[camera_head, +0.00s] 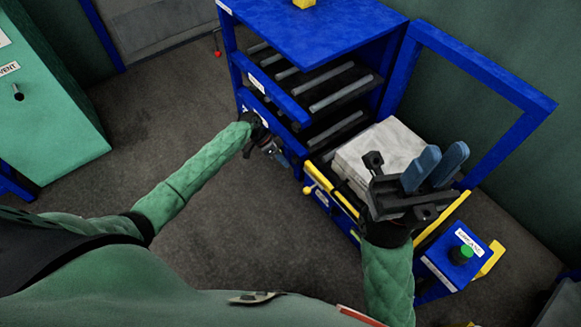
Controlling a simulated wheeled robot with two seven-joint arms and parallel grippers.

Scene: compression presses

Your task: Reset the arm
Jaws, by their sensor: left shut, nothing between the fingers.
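My left arm, in a green quilted sleeve, reaches in from the left. Its gripper (283,159) is shut and empty, low in front of the blue press frame (322,30). Small and dark there, its fingers are hard to make out. My right gripper (436,166) is at the right, above the front of the press. Its two blue fingers point up and stand apart with nothing between them. A pale block-like stack (381,151) lies in the press just behind and left of the right gripper, partly hidden by it.
Yellow rails (345,200) edge the press front. A blue control box (458,255) with a green button stands at the lower right. An open blue door frame (488,72) rises at the right. A green cabinet (45,110) stands at the left. The floor between is clear.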

